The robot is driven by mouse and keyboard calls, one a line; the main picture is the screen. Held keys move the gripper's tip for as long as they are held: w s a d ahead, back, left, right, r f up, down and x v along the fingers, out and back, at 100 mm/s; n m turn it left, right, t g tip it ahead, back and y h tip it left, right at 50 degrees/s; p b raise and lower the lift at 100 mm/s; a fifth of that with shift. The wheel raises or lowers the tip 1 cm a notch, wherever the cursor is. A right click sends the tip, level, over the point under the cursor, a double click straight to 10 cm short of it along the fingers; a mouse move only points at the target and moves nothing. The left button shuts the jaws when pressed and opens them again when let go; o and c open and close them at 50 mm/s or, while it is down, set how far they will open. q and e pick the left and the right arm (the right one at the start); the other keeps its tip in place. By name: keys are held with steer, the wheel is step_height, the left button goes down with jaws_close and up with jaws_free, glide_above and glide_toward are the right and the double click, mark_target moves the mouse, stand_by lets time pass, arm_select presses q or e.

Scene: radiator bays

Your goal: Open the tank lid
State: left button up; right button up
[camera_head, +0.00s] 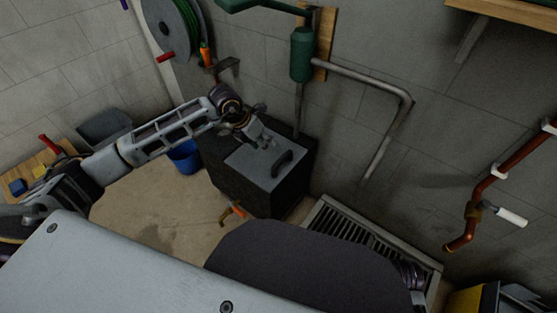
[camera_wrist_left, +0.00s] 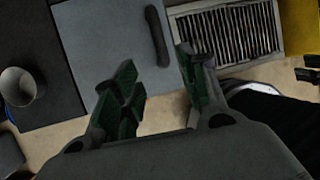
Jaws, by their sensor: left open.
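The tank is a dark box (camera_head: 235,186) on the floor by the wall. Its grey lid (camera_head: 255,177) lies flat and closed on top, with a dark bar handle (camera_head: 282,163) near the right side. My left gripper (camera_head: 268,143) is over the lid, to the upper left of the handle. In the left wrist view the handle (camera_wrist_left: 157,36) stands beyond the fingertips, and the open left gripper (camera_wrist_left: 157,62) has its two fingers apart with nothing between them. My right gripper is not in view.
A floor grate (camera_head: 350,238) lies right of the tank, and a blue bucket (camera_head: 184,158) stands to its left. An orange-handled tap (camera_head: 234,211) juts out at the tank's front. A grey pipe (camera_head: 385,135) runs down the wall behind. A green hose reel (camera_head: 178,32) hangs above.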

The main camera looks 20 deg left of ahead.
mark_target(278, 161)
arm_select(q)
steer(key=shift+f, duration=0.1)
steer(key=b+x, duration=0.3)
steer(key=x, duration=0.9)
steer(key=shift+f, duration=0.1)
steer(key=shift+w+d+f, duration=0.1)
steer(key=shift+d+f, duration=0.05)
steer(key=shift+f, duration=0.15)
steer(key=shift+w+d+f, duration=0.1)
steer(key=shift+w+f, duration=0.05)
steer(key=shift+f, duration=0.2)
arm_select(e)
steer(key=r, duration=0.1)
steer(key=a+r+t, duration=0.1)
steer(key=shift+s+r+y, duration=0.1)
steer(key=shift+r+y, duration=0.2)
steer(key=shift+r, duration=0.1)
arm_select(q)
steer(key=shift+c, duration=0.2)
jaws_close()
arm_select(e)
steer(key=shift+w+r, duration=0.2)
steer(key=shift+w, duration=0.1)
